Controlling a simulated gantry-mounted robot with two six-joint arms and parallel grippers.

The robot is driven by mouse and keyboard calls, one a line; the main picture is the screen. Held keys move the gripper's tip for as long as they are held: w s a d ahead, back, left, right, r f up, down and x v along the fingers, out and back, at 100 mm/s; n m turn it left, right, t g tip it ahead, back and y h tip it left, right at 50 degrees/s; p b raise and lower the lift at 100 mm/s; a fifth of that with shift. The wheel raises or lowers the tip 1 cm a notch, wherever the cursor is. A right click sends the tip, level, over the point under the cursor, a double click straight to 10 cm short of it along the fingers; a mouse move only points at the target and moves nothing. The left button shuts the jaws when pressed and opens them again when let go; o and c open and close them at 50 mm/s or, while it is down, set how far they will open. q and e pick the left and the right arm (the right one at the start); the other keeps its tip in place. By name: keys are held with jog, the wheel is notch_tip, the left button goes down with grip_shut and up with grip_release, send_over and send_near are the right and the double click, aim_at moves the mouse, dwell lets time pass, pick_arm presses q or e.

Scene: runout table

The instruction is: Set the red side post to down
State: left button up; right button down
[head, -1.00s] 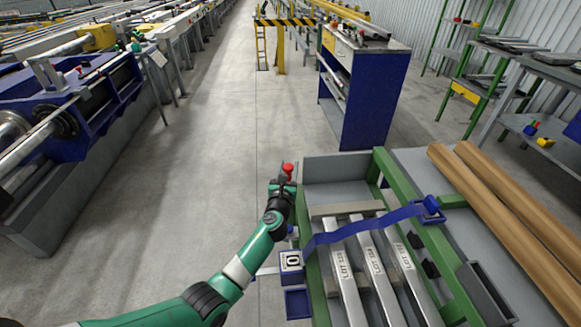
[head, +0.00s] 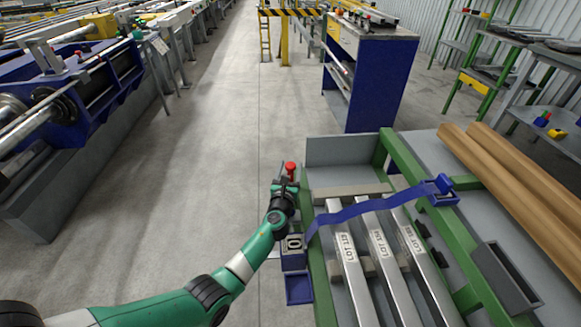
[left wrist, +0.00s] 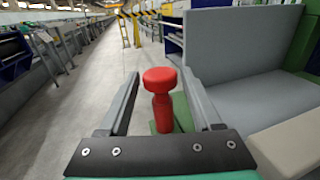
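The red side post (head: 290,169) has a rounded, mushroom-like head and stands at the table's left edge, near its far end. In the left wrist view the red post (left wrist: 161,104) looks upright above a green base. My left gripper (head: 285,183) is at the post. In the left wrist view its two fingers (left wrist: 160,78) are open, one on each side of the post, with a visible gap on both sides. My right gripper is not in view.
A green-framed table holds several metal bars (head: 382,255) under a blue strap (head: 375,206). A grey panel (head: 343,151) stands close right of the post. Blue boxes (head: 299,289) hang on the table's near-left side. Open floor (head: 200,150) lies to the left.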

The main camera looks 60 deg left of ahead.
pick_arm(q)
jog(key=shift+o, duration=0.4)
jog(key=shift+r, duration=0.15)
jog(key=shift+s+d+r+p, duration=0.1)
jog(key=shift+d+r+p, duration=0.1)
jog(key=shift+p, duration=0.15)
jog(key=p+v, duration=0.5)
jog(key=v, duration=0.5)
jog(key=shift+d+f, duration=0.1)
jog(key=shift+s+d+f, duration=0.1)
jog(key=shift+s+d, duration=0.25)
